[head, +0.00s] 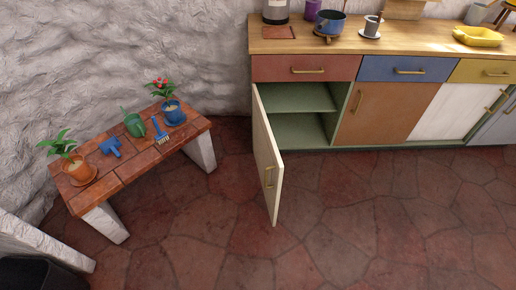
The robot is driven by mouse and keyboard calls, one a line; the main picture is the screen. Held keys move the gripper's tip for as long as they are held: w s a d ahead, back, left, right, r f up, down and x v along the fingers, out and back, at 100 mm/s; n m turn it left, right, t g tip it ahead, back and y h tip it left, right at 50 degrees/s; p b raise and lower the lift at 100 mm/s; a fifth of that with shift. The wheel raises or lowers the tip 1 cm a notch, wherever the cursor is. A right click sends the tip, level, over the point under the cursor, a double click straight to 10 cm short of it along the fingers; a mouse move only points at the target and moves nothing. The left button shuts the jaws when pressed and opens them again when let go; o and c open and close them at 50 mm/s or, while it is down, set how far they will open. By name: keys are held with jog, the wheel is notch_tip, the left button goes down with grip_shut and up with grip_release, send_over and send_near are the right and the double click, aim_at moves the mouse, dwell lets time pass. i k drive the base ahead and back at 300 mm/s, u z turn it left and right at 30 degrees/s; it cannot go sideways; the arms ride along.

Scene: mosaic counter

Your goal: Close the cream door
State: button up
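The cream door (266,152) is at the left end of the counter in the head view. It is hinged at its left edge and stands wide open, swung out toward me over the floor. My gripper is not in view.
A low brick-topped bench (130,165) with potted plants and small garden tools stands left of the door. A dark object (40,274) is at the lower left. The tiled floor (370,225) before the counter is clear.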

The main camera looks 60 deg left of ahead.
aim_at(269, 160)
jog(key=u, duration=0.05)
jog(key=k, duration=0.4)
jog(key=z, duration=0.6)
jog(key=i, duration=0.1)
jog(key=u, duration=2.7)
jog(key=i, duration=1)
jog(key=z, duration=0.2)
jog(key=k, duration=0.85)
jog(key=u, duration=0.2)
